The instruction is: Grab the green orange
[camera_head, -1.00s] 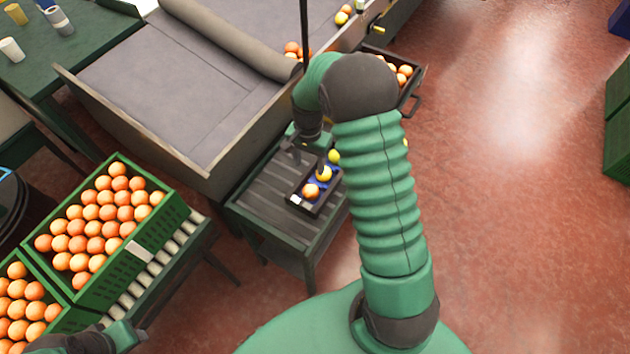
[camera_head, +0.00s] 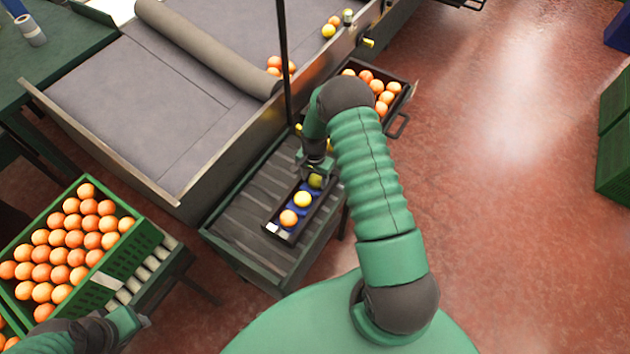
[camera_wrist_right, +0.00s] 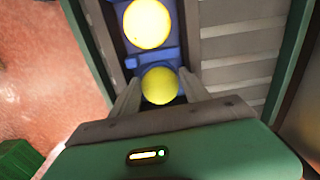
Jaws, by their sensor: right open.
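A small dark tray (camera_head: 274,230) with blue holders stands on the grey slatted stand. It holds a row of fruit: an orange one (camera_head: 289,217) at the near end, a yellow one (camera_head: 303,199) in the middle and the green orange (camera_head: 315,181) at the far end. My right gripper (camera_head: 318,168) is over the far end of the tray. In the right wrist view the green orange (camera_wrist_right: 160,86) sits between the open fingers of the right gripper (camera_wrist_right: 158,92), and the yellow one (camera_wrist_right: 147,24) lies beyond. My left gripper (camera_head: 130,322) is at the lower left, partly cut off.
A green crate of oranges (camera_head: 112,262) stands at the left. A grey conveyor bed (camera_head: 130,90) with a roll lies behind the slatted stand (camera_head: 235,235). A dark crate of oranges (camera_head: 402,100) is behind my right arm. Red floor is open at the right.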

